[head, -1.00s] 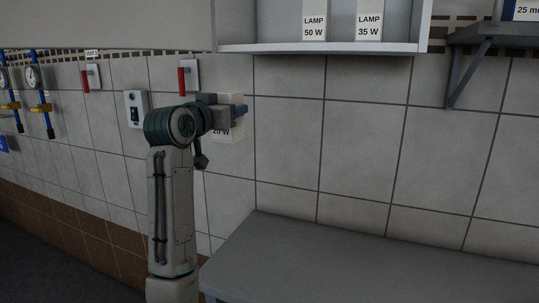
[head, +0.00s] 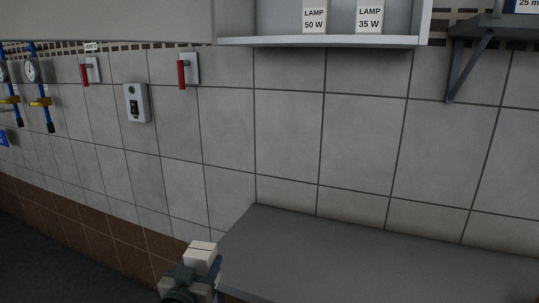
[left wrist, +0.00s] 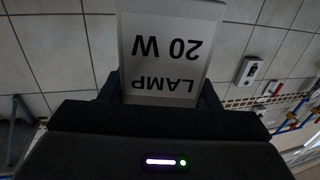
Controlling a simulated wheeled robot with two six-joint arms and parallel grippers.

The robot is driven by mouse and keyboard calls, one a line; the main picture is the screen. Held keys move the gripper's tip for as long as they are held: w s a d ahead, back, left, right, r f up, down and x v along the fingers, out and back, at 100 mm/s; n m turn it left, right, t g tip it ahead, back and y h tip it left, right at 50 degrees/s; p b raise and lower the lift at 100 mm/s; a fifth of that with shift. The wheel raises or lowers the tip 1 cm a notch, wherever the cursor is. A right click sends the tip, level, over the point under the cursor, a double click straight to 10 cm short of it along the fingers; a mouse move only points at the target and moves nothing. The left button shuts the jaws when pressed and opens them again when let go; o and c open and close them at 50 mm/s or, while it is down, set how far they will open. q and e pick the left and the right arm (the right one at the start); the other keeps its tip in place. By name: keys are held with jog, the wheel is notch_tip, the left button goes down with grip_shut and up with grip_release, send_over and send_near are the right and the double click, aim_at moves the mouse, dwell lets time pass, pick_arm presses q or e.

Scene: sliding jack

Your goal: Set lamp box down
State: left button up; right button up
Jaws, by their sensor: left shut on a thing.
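The lamp box (head: 202,249) is a small white box at the bottom of the head view, beside the left edge of the grey bench (head: 370,255). My left gripper (head: 200,266) is shut on it. In the left wrist view the box (left wrist: 168,45) shows its "LAMP 20 W" label upside down, held between the two dark fingers (left wrist: 160,95). I see no contact between box and bench, and its height is unclear. My right gripper is not in view.
An open wall shelf (head: 325,42) holds a "LAMP 50 W" box (head: 314,17) and a "LAMP 35 W" box (head: 369,17). A bracketed shelf (head: 490,28) is at right. Red-handled switches and gauges line the left wall. The visible bench top is clear.

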pick_arm(q)
jog(key=s+a+f+n+y, duration=0.1)
jog(key=s+f, duration=0.3)
jog(key=s, duration=0.4)
jog(key=s+a+f+n+y, duration=0.1)
jog(key=s+a+f+y, duration=0.1)
jog(key=s+f, duration=0.3)
jog(key=s+a, duration=0.1)
jog(key=s, duration=0.3)
jog(key=shift+a+f, duration=0.15)
jog(key=shift+f, duration=0.15)
jog(key=w+d+r+m+g+h, duration=0.3)
jog(key=w+d+m+g+h, duration=0.1)
jog(key=d+m+g+h, duration=0.3)
jog(key=w+d+r+m+g+h, duration=0.3)
jog(key=w+d+m+g+h, duration=0.1)
jog(key=d+m+g+h, duration=0.4)
jog(key=shift+w+m+g+h, duration=0.25)
jog(key=shift+m+g+h, duration=0.55)
jog(key=shift+m+h, duration=0.45)
